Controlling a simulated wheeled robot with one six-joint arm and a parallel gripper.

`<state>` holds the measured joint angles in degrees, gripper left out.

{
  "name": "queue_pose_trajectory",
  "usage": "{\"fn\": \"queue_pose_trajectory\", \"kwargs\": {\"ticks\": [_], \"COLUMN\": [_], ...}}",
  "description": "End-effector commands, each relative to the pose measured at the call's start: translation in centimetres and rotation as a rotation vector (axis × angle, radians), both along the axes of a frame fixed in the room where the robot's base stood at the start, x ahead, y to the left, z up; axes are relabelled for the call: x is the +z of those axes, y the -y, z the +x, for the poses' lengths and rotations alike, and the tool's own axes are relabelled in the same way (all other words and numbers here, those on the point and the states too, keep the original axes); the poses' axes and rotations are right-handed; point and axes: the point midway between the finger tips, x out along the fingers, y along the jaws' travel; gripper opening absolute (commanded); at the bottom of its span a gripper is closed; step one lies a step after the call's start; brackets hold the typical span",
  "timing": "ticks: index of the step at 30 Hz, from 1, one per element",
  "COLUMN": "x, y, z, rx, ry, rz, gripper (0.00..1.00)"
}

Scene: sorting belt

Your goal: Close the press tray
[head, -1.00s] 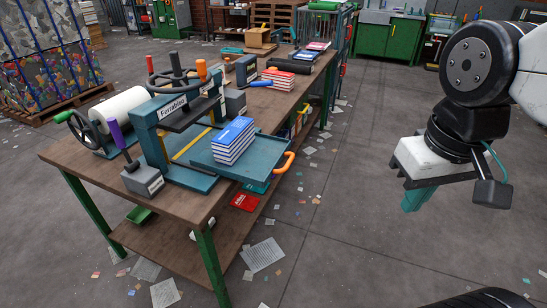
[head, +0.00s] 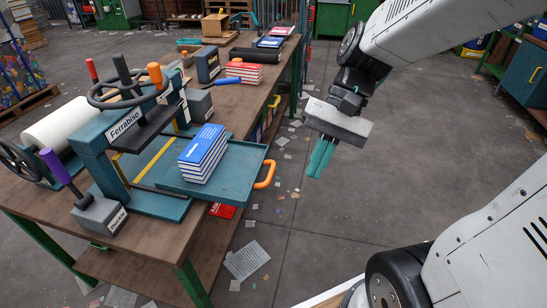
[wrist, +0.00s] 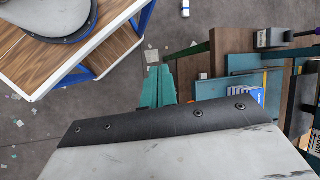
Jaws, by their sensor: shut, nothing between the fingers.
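The press tray (head: 240,180) is a flat teal tray pulled out from the teal press (head: 97,168) labelled "Ferrabiso". It juts past the table's right edge and has an orange handle (head: 265,175) on its outer side. A stack of blue-covered books (head: 203,154) sits on it. My gripper (head: 320,158) has teal fingers, shut and empty. It hangs in the air to the right of the handle, apart from it. In the wrist view the fingers (wrist: 158,88) point away from the camera, with the tray (wrist: 227,87) to their right; the handle is not clearly visible there.
The wooden table (head: 150,248) holds a grey block (head: 99,214) with a purple-handled lever, a white roll (head: 60,125), red books (head: 246,72) and a black roll (head: 256,55). The floor between table and arm is open, with scattered paper (head: 247,261).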

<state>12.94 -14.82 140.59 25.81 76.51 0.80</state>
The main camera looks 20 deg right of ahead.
Motion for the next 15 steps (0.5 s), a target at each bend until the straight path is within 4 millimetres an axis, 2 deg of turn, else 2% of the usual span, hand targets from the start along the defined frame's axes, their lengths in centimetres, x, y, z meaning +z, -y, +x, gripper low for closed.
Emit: {"fn": "queue_pose_trajectory", "kwargs": {"ticks": [8,11,15], "x": [-4.5,-6.6,-10.2], "y": [1.1,2.4,5.0], "z": [7.3,10.0,13.5], "rx": [-0.379,-0.525,-0.739], "ry": [-0.275,-0.354,-0.45], "rz": [0.371,0.504,0.688], "gripper": [0.0,0.0,0.0]}}
